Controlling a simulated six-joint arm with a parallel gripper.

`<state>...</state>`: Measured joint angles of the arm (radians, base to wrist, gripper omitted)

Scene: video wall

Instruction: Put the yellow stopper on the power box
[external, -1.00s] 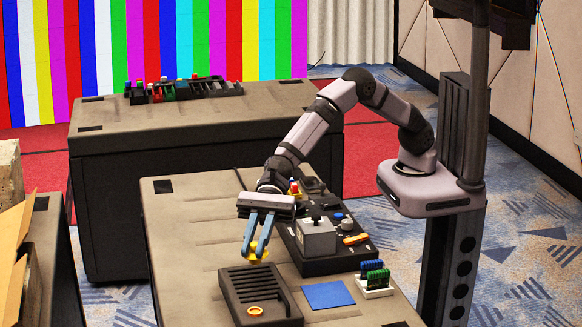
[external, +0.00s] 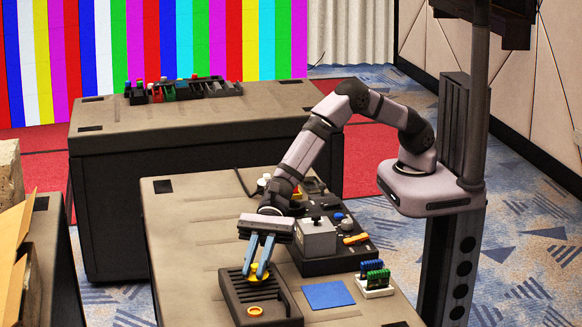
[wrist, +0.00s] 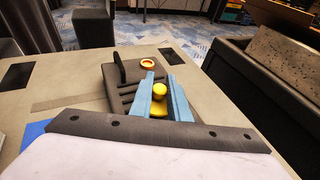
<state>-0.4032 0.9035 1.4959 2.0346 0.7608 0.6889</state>
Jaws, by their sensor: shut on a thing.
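My gripper (external: 259,272) has its blue fingers shut on the yellow stopper (external: 261,268). The stopper is over the far part of the dark ribbed power box (external: 238,298); whether it touches the box top I cannot tell. In the wrist view the stopper (wrist: 160,90) sits between the fingers (wrist: 157,92), its round knob up and a wider yellow base below. The power box (wrist: 115,78) lies beneath and beyond them. An orange-yellow ring (external: 255,310) is on the near end of the box; it also shows in the wrist view (wrist: 148,63).
A blue square (external: 327,295) lies right of the box. Beside it is a white block with green and blue parts (external: 375,279). A dark panel with a grey box and knobs (external: 322,240) stands behind. The table's left side (external: 190,230) is clear.

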